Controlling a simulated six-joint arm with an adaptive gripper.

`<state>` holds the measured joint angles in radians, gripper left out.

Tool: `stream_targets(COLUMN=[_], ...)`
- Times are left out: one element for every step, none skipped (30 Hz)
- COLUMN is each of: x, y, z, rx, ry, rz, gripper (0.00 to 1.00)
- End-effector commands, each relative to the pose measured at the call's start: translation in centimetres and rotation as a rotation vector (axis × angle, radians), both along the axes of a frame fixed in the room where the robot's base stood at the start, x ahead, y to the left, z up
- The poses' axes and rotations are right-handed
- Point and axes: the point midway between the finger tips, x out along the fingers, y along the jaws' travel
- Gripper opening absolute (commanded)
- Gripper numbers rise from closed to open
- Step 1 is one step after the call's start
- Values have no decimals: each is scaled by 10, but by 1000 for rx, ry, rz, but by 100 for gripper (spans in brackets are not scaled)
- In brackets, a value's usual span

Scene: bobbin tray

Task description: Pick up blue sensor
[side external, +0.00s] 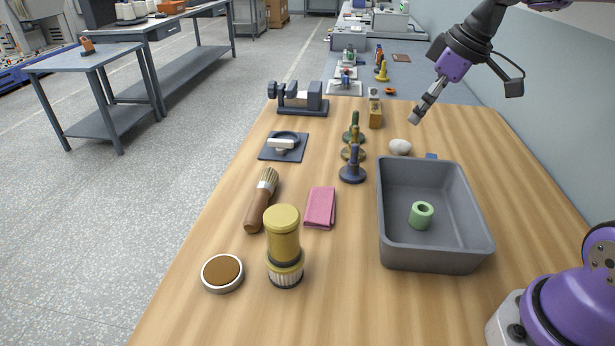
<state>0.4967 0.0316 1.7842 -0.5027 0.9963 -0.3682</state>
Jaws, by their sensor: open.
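A small blue piece (431,156) shows just behind the far wall of the grey bin. It is mostly hidden by the wall, so I cannot tell its full shape or whether it is the blue sensor. My gripper (413,117) reaches in from the upper right and points down and left. It is open and empty, apart from both blue pieces, above the table near a pale rounded stone (400,147).
The grey bin (385,225) holds a green ring (421,215). Bare wood lies right of the bin.

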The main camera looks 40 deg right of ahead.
Motion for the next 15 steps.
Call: stream_targets(x=[10, 15, 19, 21, 22, 21, 20, 18, 15, 14, 12, 9, 8, 8, 8], y=[-28, -42, -61, -75, -88, -105, -116, -126, -137, -144, -150, -156, -159, -161, -162], z=[-10, -16, -24, -30, -37, -46, -52, -58, -65, -70, -74, -78, -81, -84, -88], rx=[8, 9, 12, 15, 16, 19, 20, 21, 22, 23, 23, 23, 23, 24, 26], ry=[15, 17, 19, 19, 17, 16, 13, 10, 7, 4, 2, -1, -3, -4, -6], rz=[29, 59, 96, 123, 149, 181, 203, 223, 246, 263, 275, 289, 296, 304, 311], gripper=[73, 73, 73, 73, 73, 73, 73, 73, 73, 73, 73, 73, 73, 73, 73])
